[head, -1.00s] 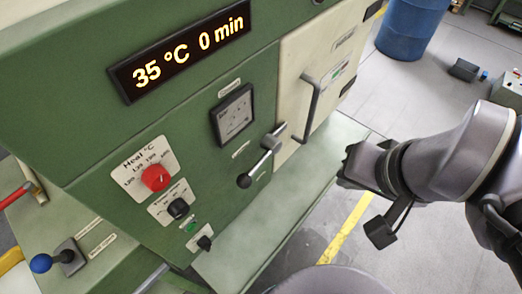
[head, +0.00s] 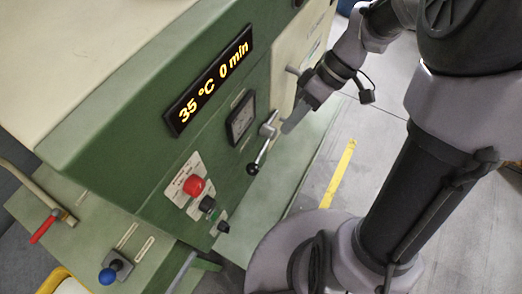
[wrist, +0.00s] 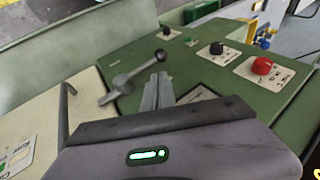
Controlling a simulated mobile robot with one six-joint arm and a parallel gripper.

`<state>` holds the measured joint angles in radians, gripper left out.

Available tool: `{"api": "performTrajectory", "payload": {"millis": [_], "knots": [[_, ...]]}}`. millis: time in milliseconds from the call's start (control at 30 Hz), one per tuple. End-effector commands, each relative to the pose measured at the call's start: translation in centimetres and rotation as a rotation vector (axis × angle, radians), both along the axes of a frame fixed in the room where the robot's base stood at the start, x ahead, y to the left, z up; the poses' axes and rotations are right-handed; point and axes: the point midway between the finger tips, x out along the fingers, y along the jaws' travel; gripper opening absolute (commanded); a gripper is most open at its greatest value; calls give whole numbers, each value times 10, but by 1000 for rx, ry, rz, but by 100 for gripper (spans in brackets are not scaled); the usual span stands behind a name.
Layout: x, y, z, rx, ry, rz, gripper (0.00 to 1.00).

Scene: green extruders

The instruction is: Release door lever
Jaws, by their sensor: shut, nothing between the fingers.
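The door lever is a grey metal bar with a black ball knob (head: 253,169). It sits on the green machine front beside the cream door (head: 285,62). In the head view it slants down and left from its hub (head: 268,130). In the wrist view the lever (wrist: 138,69) lies just left of and beyond my fingers, with its knob at the far end. My gripper (head: 288,128) is close to the lever on its right side. In the wrist view its fingers (wrist: 157,88) are together and empty. I cannot tell whether they touch the lever.
The door handle (wrist: 64,112) stands out from the cream door close to my gripper. A red knob (head: 194,185) and black knobs (head: 208,204) are on the panel below a lit display (head: 208,82). A green ledge (head: 290,185) runs along the base. Open floor lies to the right.

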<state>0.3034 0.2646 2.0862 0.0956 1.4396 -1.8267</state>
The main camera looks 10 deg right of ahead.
Motion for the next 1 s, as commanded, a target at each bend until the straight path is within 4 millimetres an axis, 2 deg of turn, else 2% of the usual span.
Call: {"api": "performTrajectory", "payload": {"millis": [300,500,700,1000], "knots": [[-13,36,-60,0,5,1,0],[-20,57,-92,0,3,1,0],[-23,68,-106,-1,2,-1,0],[-24,69,-107,-1,2,-1,0]]}}
